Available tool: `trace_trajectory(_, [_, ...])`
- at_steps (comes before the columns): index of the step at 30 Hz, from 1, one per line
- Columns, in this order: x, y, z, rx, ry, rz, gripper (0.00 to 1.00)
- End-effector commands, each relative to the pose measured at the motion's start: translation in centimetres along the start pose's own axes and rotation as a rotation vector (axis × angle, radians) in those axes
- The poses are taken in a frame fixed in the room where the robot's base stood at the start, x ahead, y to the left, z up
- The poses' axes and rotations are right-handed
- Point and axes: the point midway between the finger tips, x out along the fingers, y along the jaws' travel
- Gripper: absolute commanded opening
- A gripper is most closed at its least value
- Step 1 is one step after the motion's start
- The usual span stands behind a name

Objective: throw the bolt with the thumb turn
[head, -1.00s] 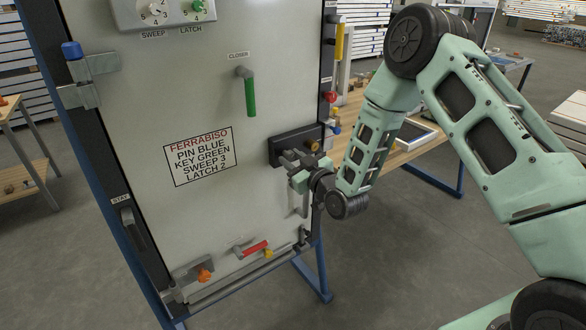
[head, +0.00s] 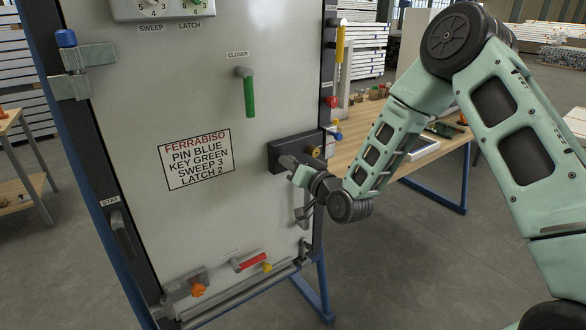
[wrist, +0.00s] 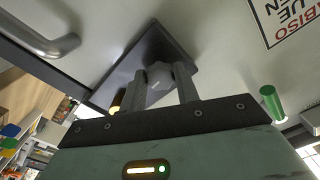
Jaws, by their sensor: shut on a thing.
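The dark lock case (head: 281,149) sits at the right edge of the grey door panel (head: 210,110). A round brass part (head: 314,152) is at its right end, also partly seen in the wrist view (wrist: 115,103). The grey thumb turn (wrist: 160,73) stands out from the lock case, which fills the middle of the wrist view (wrist: 155,45). My gripper (wrist: 158,84) has one finger on each side of the thumb turn and is shut on it. In the head view my gripper (head: 290,166) hides the thumb turn. The bolt itself cannot be made out.
A grey pull handle (wrist: 45,38) is close beside my gripper. A green closer lever (head: 250,95) is higher on the panel, a red lever (head: 250,262) lower. A sign (head: 196,160) is left of the lock. A workbench (head: 395,160) stands behind on the right.

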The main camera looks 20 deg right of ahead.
Motion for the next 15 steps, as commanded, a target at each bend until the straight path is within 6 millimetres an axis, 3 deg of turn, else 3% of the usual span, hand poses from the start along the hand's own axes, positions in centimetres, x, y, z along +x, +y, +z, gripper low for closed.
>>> trace_trajectory(15, [0.0,0.01,-0.01,0.039,-0.001,0.001,0.08])
